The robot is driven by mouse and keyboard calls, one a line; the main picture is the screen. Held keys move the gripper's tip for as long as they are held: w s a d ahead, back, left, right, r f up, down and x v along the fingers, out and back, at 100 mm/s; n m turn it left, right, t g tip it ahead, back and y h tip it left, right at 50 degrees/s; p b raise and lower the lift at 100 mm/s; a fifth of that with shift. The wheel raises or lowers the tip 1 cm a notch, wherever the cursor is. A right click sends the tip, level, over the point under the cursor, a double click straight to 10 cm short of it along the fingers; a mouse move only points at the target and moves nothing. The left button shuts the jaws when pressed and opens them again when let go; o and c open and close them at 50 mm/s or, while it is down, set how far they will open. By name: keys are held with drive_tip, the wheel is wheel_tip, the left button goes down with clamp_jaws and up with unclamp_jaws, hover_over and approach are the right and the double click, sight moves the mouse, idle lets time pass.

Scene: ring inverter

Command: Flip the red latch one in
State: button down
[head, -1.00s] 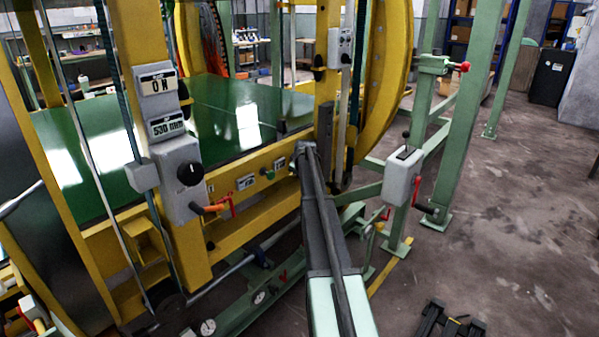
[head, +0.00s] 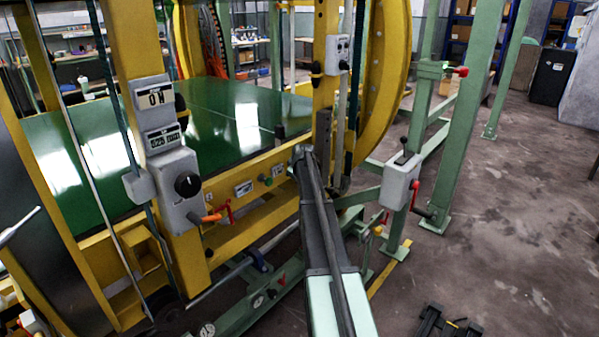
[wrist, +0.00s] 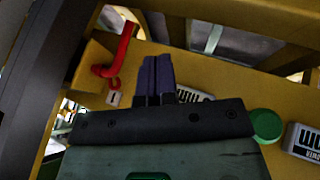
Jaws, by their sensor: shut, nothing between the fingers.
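The red latch (wrist: 119,62) is a bent red bar on the yellow beam in the wrist view, up and left of my gripper. In the head view it shows as a small red piece (head: 229,209) beside an orange handle on the yellow frame. My gripper (wrist: 155,62) has its two dark fingers together, with nothing between them. The fingertips lie to the right of the latch and look apart from it. In the head view my fingers are hidden behind my arm.
A green knob (wrist: 266,124) and white label plates (wrist: 303,141) sit on the beam right of my gripper. A grey control box (head: 182,188) stands left of the latch. Another box with a red lever (head: 413,196) stands right of my arm. Open floor lies at the right.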

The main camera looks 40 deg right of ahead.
drive_tip(key=p+v, duration=0.3)
drive_tip(key=v, duration=0.3)
drive_tip(key=shift+p, duration=0.3)
drive_tip(key=shift+s+r, duration=0.1)
drive_tip(key=shift+r, duration=0.05)
